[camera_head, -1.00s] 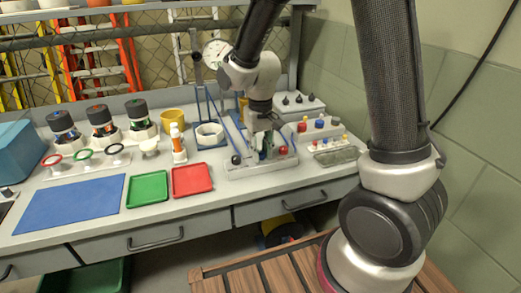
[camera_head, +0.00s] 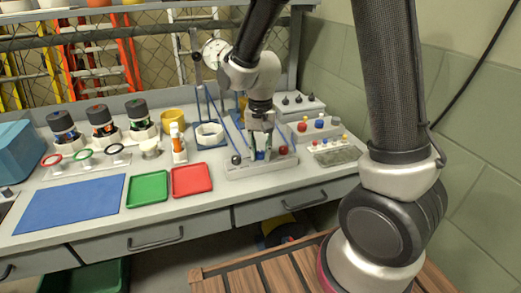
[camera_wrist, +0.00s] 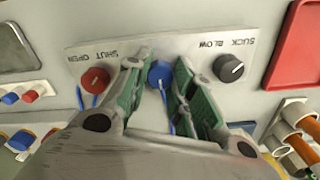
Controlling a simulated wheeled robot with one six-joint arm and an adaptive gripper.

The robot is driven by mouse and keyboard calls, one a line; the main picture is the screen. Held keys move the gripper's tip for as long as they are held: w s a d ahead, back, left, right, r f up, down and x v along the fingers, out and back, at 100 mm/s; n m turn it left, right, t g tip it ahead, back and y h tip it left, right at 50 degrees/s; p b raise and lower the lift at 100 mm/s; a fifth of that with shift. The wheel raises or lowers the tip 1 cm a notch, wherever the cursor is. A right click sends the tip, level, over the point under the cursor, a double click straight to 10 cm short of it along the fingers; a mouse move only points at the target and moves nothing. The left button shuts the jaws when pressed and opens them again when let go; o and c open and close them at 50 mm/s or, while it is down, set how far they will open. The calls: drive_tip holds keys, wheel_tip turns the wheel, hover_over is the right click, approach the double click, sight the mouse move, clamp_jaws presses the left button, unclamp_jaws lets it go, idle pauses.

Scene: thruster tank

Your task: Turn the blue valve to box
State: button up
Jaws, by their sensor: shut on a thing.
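The blue valve (camera_wrist: 160,73) is a round blue knob in the middle of a pale panel (camera_wrist: 205,50), seen in the wrist view. It also shows in the head view (camera_head: 260,155), partly covered by the fingers. My gripper (camera_wrist: 164,85) has its two green-padded fingers on either side of the blue knob and is shut on it. In the head view my gripper (camera_head: 262,148) points down at the panel.
A red knob (camera_wrist: 95,80) and a black knob (camera_wrist: 228,68) flank the blue one closely. Blue tubes run behind the panel. Red (camera_head: 192,180) and green (camera_head: 147,189) trays lie left of it. A block with coloured knobs (camera_head: 319,128) stands to the right.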

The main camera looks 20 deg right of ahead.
sight(260, 152)
drive_tip(key=o, duration=1.1)
drive_tip(key=shift+c, duration=0.2)
wheel_tip(260, 152, up, 12)
drive_tip(key=shift+n, duration=0.3)
